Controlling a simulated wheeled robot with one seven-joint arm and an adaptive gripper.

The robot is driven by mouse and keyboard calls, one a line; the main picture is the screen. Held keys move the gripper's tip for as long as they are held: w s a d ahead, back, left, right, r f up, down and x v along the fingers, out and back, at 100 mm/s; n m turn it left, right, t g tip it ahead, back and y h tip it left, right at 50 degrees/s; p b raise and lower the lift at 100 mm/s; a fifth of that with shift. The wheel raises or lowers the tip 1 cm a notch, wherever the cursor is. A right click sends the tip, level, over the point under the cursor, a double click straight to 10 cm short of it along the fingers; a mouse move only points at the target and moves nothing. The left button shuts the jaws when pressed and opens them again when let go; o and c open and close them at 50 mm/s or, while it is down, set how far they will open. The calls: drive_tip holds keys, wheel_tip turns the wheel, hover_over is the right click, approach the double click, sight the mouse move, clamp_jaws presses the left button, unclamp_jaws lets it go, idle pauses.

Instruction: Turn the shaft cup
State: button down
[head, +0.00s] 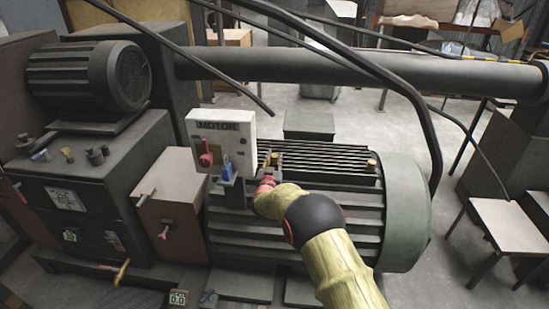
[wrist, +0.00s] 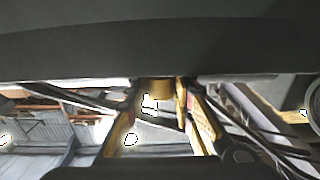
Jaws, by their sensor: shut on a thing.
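My gripper (head: 271,163) reaches over the top of the large green motor (head: 400,215), at the left end of its ribbed top, close to the white MOTOR box. In the wrist view my gripper (wrist: 165,115) has its two yellowish fingers on either side of a small brass cup (wrist: 157,90), and it is shut on it. In the head view my fingers and wrist mostly hide that cup. A second brass cup (head: 372,165) stands upright and free on the right part of the motor's top. I cannot tell from the frames which one is named the shaft cup.
The white MOTOR box (head: 240,128), with a red knob (head: 206,158) and a blue part (head: 227,172), stands just left of my gripper. A black cable (head: 425,125) arches over the motor. A thick pipe (head: 300,66) runs behind. Open floor lies beyond.

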sight(273, 160)
drive_tip(key=shift+m+g+h+p, duration=0.4)
drive_tip(key=shift+m+h+p, duration=0.85)
drive_tip(key=shift+h, duration=1.05)
drive_tip(key=shift+m+h, duration=0.3)
drive_tip(key=shift+m, duration=0.15)
drive_tip(key=c, duration=1.5)
unclamp_jaws()
drive_tip(key=shift+c, duration=0.2)
drive_tip(key=shift+o, duration=0.2)
drive_tip(key=v, duration=0.7)
drive_tip(key=shift+s+a, duration=0.1)
drive_tip(key=shift+s, duration=0.1)
